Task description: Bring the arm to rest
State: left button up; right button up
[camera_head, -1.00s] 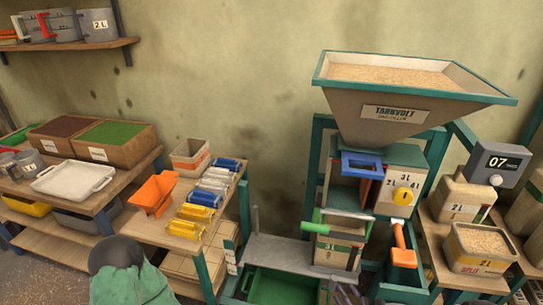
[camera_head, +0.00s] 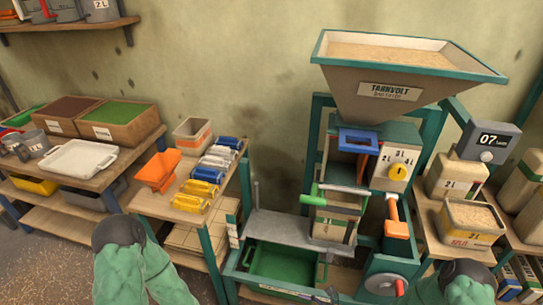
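My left arm (camera_head: 135,270) shows at the bottom left as a green sleeve with a dark joint. Its gripper is below the picture. My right arm (camera_head: 452,288) shows at the bottom right, in front of the shelf. Its gripper cannot be made out; a small dark shape at the bottom edge, near the middle, is too little to identify. The hopper machine (camera_head: 385,105) stands ahead, full of grain at the top. A box marked 3L (camera_head: 333,226) stands under its spout, behind a green-handled bar (camera_head: 335,202).
A green tray (camera_head: 285,262) sits low before the machine. A grain bin (camera_head: 472,222) stands on the right shelf.

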jog(key=s+a+f+n+g, duration=0.2)
jog(key=s+a+n+g, duration=0.3)
jog(key=s, duration=0.4)
jog(key=s+d+f+n+g+h+p, duration=0.25)
jog(key=s+d+n+g+h, duration=0.4)
jog(key=n, duration=0.45)
jog(key=w+n+t+h, duration=0.1)
jog(key=n+t, duration=0.1)
jog(key=w+a+n+t+h, duration=0.1)
jog(key=w+n+t, duration=0.1)
jog(key=n+t, duration=0.1)
jog(key=shift+w+a+r, duration=0.1)
jog(key=shift+w+r, duration=0.05)
jog(key=shift+r, duration=0.05)
